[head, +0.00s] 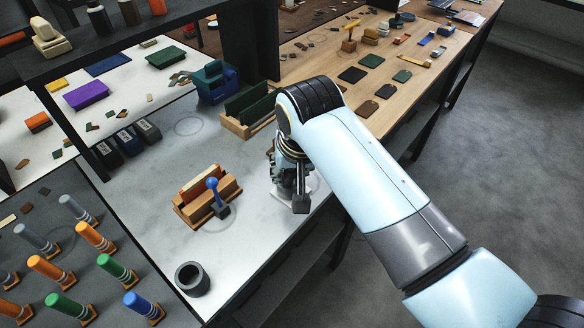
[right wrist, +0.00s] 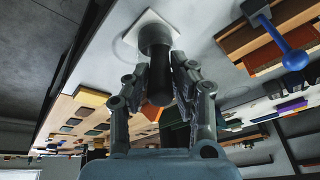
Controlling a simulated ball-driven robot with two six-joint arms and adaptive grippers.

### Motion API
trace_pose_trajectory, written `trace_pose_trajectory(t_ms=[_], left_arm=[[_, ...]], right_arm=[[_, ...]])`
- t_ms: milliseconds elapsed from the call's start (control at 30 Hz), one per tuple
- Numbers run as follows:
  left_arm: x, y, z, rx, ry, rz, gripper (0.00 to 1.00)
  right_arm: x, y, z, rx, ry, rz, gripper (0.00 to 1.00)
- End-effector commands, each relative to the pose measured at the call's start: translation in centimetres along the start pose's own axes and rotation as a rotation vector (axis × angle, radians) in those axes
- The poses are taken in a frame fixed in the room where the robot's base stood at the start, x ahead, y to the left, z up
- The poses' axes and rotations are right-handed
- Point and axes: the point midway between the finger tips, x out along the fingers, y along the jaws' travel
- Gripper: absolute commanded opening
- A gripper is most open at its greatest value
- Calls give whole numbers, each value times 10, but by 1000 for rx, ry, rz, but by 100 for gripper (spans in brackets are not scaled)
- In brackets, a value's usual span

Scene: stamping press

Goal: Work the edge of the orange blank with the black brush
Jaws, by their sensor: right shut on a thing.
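My right gripper (head: 291,190) is down at the front of the white table. In the right wrist view its fingers (right wrist: 170,92) are closed on a black cylindrical handle, the black brush (right wrist: 156,88). The brush's wider dark end (right wrist: 155,36) is at a white square pad (right wrist: 147,20); whether it touches cannot be told. The orange blank (head: 198,184) stands on edge in a wooden holder (head: 232,188), left of the gripper. My left gripper is out of view.
A blue ball-handled tool (head: 213,188) with a dark foot stands against the holder's front. A dark cup (head: 191,279) is near the table's front edge. Green plates stand in a wooden rack (head: 236,126) behind. Bare table lies between holder and cup.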

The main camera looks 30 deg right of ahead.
Motion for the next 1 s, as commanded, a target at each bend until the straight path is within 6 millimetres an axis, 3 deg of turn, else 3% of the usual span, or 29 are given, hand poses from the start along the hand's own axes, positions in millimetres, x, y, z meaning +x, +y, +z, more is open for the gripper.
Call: trace_pose_trajectory(t_ms=[167,800,1000], left_arm=[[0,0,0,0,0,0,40],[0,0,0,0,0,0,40],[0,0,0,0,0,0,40]], right_arm=[[-7,-1,-3,0,2,-1,0],[-72,-8,-26,1,1,-4,0],[-78,-10,-29,2,3,-7,0]])
